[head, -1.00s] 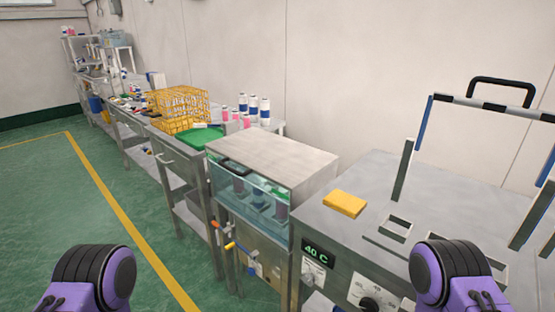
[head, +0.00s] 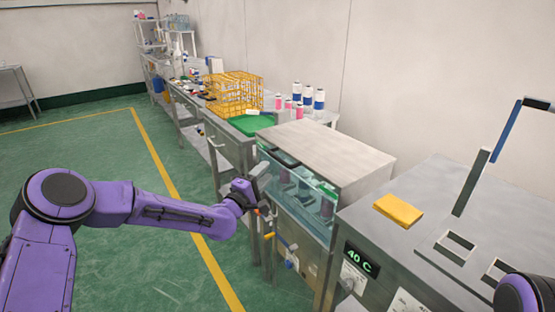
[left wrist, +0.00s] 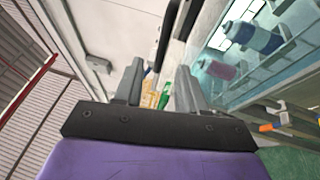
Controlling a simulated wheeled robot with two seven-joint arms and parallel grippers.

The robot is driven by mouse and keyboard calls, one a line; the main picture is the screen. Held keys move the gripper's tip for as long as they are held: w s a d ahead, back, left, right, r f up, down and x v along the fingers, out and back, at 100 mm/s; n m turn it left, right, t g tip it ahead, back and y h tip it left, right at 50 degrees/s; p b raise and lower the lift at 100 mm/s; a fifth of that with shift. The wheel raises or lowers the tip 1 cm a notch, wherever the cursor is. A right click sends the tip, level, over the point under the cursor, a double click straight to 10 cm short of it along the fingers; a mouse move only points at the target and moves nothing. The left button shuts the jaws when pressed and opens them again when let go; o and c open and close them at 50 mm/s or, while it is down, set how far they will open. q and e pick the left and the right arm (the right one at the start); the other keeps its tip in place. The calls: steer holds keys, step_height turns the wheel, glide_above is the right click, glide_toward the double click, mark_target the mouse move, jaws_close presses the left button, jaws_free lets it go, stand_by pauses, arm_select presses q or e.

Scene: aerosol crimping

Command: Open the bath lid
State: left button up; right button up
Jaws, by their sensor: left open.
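The bath (head: 305,205) is a clear-fronted tank with several cans inside. Its lid (head: 325,150) is a flat steel top, lying closed, with a dark handle (head: 285,158) by its front left edge. My left gripper (head: 264,170) is at the front left of the bath, close to the handle's level. In the left wrist view the open fingers (left wrist: 155,85) have nothing between them. A dark bar (left wrist: 168,35), seemingly the handle, lies just beyond the fingertips, apart from them, with the tank's cans to the right. My right gripper is out of view.
A yellow sponge-like block (head: 398,210) lies on the steel cabinet (head: 430,195) at right, beside an upright frame. Beyond the bath are a green tray (head: 252,125), a yellow wire basket (head: 235,93) and bottles. Coloured valve levers (head: 283,241) stick out below the tank. Floor at left is clear.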

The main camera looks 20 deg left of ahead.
mark_target(279, 159)
arm_select(q)
steer(key=p+x, duration=0.1)
steer(key=x, duration=0.7)
steer(key=shift+w+d+f, duration=0.1)
steer(key=shift+w+d, duration=0.1)
steer(key=shift+w, duration=0.15)
